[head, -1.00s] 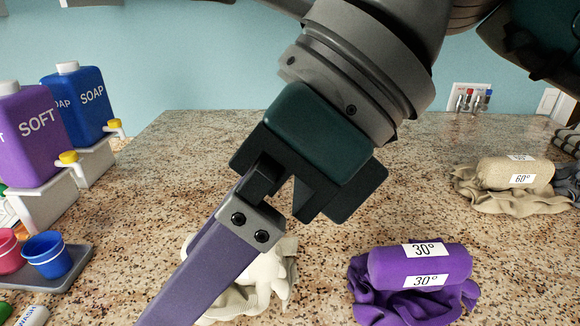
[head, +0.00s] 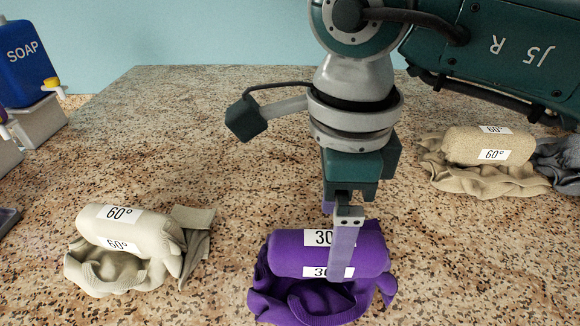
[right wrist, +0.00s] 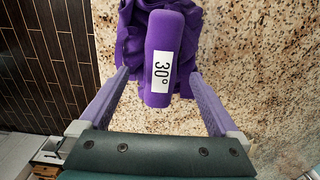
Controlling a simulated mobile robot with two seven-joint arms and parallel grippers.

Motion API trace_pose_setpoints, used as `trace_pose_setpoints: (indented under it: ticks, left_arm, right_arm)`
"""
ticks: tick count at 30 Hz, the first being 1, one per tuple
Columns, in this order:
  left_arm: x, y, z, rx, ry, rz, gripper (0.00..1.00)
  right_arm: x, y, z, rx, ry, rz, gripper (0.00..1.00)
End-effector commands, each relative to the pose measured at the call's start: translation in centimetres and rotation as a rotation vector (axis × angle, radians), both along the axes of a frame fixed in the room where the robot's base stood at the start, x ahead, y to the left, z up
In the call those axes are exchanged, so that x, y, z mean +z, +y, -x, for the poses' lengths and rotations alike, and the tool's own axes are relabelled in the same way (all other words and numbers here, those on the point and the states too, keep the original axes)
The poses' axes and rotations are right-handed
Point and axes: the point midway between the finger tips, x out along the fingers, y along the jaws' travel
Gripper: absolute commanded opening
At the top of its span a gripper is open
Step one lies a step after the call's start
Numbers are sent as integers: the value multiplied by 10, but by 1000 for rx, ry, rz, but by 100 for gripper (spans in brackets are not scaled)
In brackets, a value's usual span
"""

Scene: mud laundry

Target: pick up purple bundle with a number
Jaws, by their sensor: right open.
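The purple bundle (head: 290,256) is a rolled cloth with white "30°" labels, lying on loose purple fabric at the front middle of the counter in the head view. It also shows in the right wrist view (right wrist: 165,50), between the finger lines and ahead of the palm. My right gripper (head: 338,270) points down over the bundle, and one finger covers part of its labels. In the right wrist view my right gripper (right wrist: 157,80) is open, with a purple finger on each side of the roll. I cannot tell whether the fingers touch it. My left gripper is not in view.
A cream bundle marked 60° (head: 125,235) lies to the left on the speckled counter (head: 200,130). A tan 60° bundle (head: 480,147) and a dark grey cloth (head: 562,160) lie at the right. A blue soap jug (head: 28,62) stands at the far left.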

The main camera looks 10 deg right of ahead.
Motion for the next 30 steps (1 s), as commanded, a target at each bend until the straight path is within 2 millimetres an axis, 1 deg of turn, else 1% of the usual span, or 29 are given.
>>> trace_pose_setpoints:
  ticks: [1,2,4,7,10,16,30]
  left_arm:
    - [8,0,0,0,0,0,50]
    - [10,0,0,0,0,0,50]
    - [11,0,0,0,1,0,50]
    - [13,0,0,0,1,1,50]
    - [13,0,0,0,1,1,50]
    - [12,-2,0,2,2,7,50]
    - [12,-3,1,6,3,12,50]
  right_arm:
    - [-3,2,0,-3,5,0,98]
    - [-7,3,0,-2,6,-1,98]
    - [-18,3,-1,-3,5,-1,98]
    - [-29,3,-1,-1,2,-1,98]
    - [-34,3,-2,-1,0,-2,98]
    - [-34,3,-2,0,0,-2,96]
    - [-34,3,-2,-1,-1,-2,44]
